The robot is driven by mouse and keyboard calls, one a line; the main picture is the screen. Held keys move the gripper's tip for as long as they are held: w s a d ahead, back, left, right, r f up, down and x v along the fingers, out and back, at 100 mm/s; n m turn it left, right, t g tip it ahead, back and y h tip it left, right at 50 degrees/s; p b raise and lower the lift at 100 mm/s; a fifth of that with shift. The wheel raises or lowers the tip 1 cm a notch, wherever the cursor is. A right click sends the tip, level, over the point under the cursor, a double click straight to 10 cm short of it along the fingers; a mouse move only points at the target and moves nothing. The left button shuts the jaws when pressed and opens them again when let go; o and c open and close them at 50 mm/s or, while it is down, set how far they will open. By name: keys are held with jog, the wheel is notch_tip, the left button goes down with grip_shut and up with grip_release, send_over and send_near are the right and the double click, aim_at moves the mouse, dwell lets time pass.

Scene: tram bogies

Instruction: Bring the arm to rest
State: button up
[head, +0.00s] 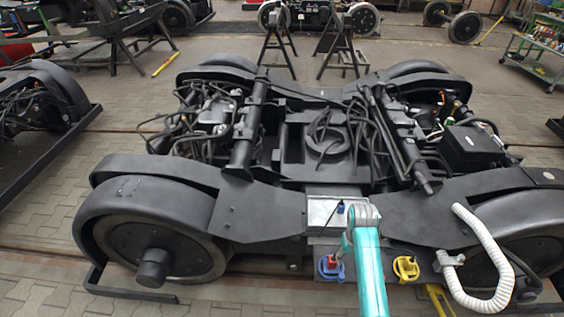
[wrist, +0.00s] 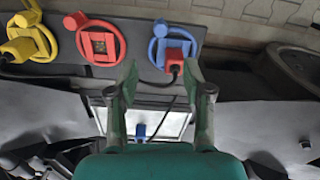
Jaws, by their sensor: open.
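My arm (head: 368,270) is teal and reaches up from the bottom of the head view to the front of a dark bogie (head: 260,210). My gripper (wrist: 161,72) is open with nothing between its fingers. In the wrist view its fingertips are near a dark panel (wrist: 130,62). The panel carries yellow (wrist: 30,40), red (wrist: 98,43) and blue (wrist: 158,52) ring-shaped fittings. A red plug (wrist: 174,58) sits in the blue one, with a dark cable. A yellow plug sits in the yellow one.
A silver box (head: 325,213) with a small blue part (head: 341,208) lies behind the panel. A white corrugated hose (head: 490,245) arches at the right. Trestles (head: 340,50), other bogies and a tool cart (head: 535,50) stand farther back. Paved floor is free at the left.

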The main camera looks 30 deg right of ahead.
jog(key=shift+a, duration=0.1)
jog(key=s+a+f+n+t+h, duration=0.1)
jog(key=s+a+f+t, duration=0.15)
jog(key=a, duration=0.25)
jog(key=s+a+f+t, duration=0.1)
jog(key=s+a+f, duration=0.2)
jog(key=a+f, duration=0.15)
jog(key=s+a+r+n+t+h, duration=0.1)
jog(key=s+a+r+n+t, duration=0.15)
jog(key=s+a, duration=0.5)
jog(key=s+a+r+t, duration=0.3)
jog(key=s+r, duration=0.2)
jog(key=r, duration=0.3)
jog(key=s+a+r+n+t+y, duration=0.1)
jog(key=s+a+r+t, duration=0.2)
jog(key=r, duration=0.6)
jog(key=s+a+r+t+y, duration=0.1)
jog(key=s+a+r+t, duration=0.2)
jog(key=s+r, duration=0.5)
jog(key=shift+a+r+n, duration=0.35)
jog(key=shift+r, duration=0.1)
